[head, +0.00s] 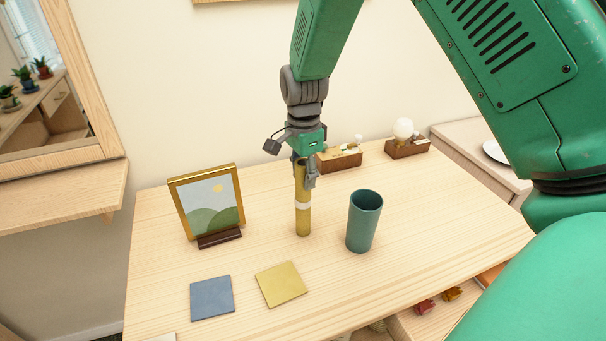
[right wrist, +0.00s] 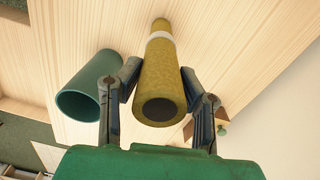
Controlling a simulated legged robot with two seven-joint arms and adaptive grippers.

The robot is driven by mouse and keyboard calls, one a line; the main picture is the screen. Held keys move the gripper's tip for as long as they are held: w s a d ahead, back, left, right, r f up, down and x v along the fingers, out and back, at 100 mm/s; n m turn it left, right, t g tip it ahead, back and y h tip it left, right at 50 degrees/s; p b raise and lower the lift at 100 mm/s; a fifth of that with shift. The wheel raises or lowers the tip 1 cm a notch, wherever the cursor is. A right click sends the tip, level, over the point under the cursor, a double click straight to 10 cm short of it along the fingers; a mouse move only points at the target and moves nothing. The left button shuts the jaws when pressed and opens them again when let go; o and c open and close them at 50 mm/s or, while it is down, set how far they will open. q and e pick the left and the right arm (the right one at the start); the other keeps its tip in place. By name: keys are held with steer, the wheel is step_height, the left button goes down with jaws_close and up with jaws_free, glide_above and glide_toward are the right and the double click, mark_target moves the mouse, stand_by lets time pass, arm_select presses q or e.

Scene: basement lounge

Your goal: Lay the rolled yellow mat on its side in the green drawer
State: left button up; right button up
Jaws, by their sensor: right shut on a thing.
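The rolled yellow mat (head: 303,218) is a slim upright tube with a white band, over the wooden table beside the teal cup. Its lower end is at or just above the tabletop; I cannot tell which. My right gripper (head: 306,175) is shut on its upper part from above. In the right wrist view the mat (right wrist: 158,75) sits between the two fingers of the gripper (right wrist: 157,88), its dark hollow end toward the camera. An open drawer (head: 405,322) shows partly below the table's front right edge; I cannot tell whether it is the green one. My left gripper is not in view.
The teal cup (head: 364,222) stands close right of the mat. A picture frame (head: 208,205) stands to the left. A blue tile (head: 211,298) and a yellow tile (head: 281,284) lie in front. Wooden boxes (head: 340,159) stand behind.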

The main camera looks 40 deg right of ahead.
steer(key=shift+w+d, duration=0.1)
steer(key=shift+d, duration=0.1)
steer(key=o, duration=1.2)
steer(key=shift+d+f, duration=0.1)
steer(key=shift+d, duration=0.15)
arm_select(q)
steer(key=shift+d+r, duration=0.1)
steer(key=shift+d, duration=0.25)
arm_select(e)
steer(key=shift+a, duration=0.15)
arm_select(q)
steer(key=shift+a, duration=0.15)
arm_select(e)
step_height(320, 180, up, 12)
steer(key=shift+r, duration=0.15)
